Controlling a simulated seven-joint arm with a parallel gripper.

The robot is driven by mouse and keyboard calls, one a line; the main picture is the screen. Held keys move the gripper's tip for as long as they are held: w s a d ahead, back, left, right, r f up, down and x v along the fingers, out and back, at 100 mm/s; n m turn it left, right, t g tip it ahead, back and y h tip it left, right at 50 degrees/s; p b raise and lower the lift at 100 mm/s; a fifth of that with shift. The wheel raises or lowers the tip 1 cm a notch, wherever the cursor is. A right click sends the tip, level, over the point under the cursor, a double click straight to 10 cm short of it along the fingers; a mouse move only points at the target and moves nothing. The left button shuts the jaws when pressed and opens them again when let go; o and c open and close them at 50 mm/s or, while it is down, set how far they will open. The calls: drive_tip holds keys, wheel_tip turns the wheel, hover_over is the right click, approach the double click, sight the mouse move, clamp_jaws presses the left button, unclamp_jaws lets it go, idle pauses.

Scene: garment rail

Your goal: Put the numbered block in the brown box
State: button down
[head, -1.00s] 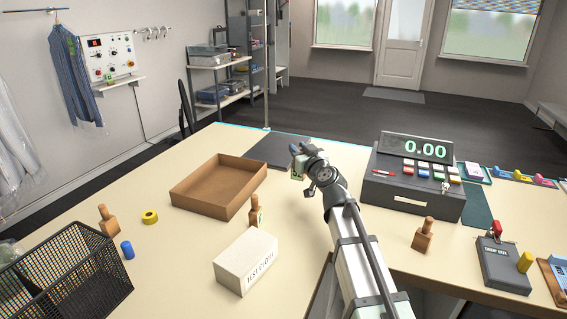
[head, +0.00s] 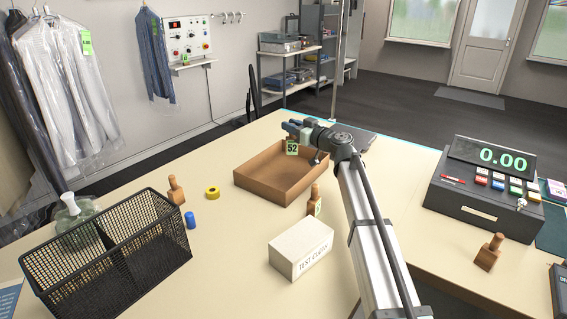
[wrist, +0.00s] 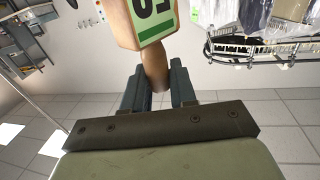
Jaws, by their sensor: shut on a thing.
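The numbered block (head: 292,148), a wooden block with a green-and-white tag reading 52, hangs from my gripper (head: 291,129). In the wrist view my fingers (wrist: 157,88) are shut on the wooden handle of the block (wrist: 142,22), and its tag is cut by the frame edge. The brown box (head: 260,193) is an open, shallow tray on the table. The block appears over the back part of the box, above its rim; its exact height is hard to tell. The box floor in view is empty.
A similar wooden block (head: 314,203) stands against the box's front right. A white TEST CLOTH block (head: 302,247), yellow tape roll (head: 212,192), blue cylinder (head: 190,220), another wooden piece (head: 176,190) and black mesh basket (head: 110,262) are nearby. A cash register (head: 478,205) stands right.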

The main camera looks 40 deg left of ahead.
drive_tip(key=s+f+n+g, duration=0.2)
drive_tip(key=s+f+g, duration=0.1)
drive_tip(key=f, duration=0.6)
drive_tip(key=shift+a+f, duration=0.2)
drive_tip(key=shift+f, duration=0.2)
drive_tip(key=shift+s+f, duration=0.1)
drive_tip(key=shift+f, duration=0.05)
drive_tip(key=c, duration=0.9)
unclamp_jaws()
drive_tip(key=d, duration=1.2)
